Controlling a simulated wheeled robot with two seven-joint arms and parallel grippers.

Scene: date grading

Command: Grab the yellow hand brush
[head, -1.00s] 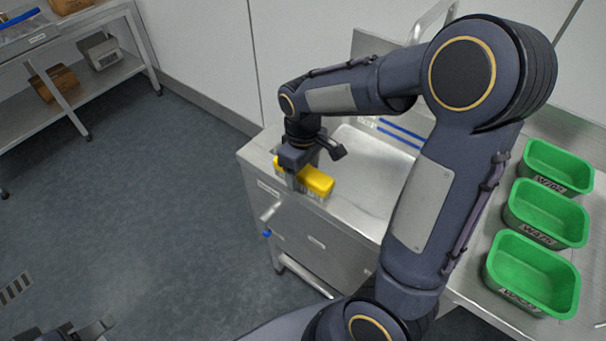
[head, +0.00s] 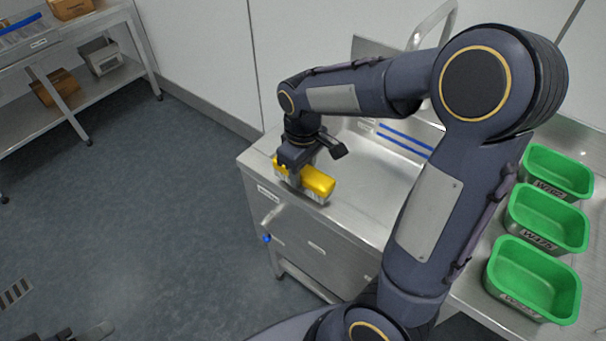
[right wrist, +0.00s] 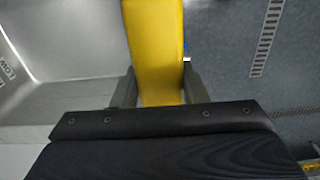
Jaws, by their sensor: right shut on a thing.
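The yellow hand brush (head: 318,182), with pale bristles below, is at the front left corner of the steel sink unit. My right gripper (head: 294,178) reaches down from above and is shut on it. In the right wrist view the yellow brush body (right wrist: 156,45) runs between the two fingers of my right gripper (right wrist: 158,88). I cannot tell whether the bristles still touch the steel top. Only a small part of my left gripper (head: 78,334) shows at the bottom left edge, so its jaws are unclear.
The steel sink unit (head: 310,235) has a lever with a blue tip on its front. Three green bins (head: 535,280) stand on the counter at the right. A steel rack with boxes (head: 55,88) is at the back left. The floor between is clear.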

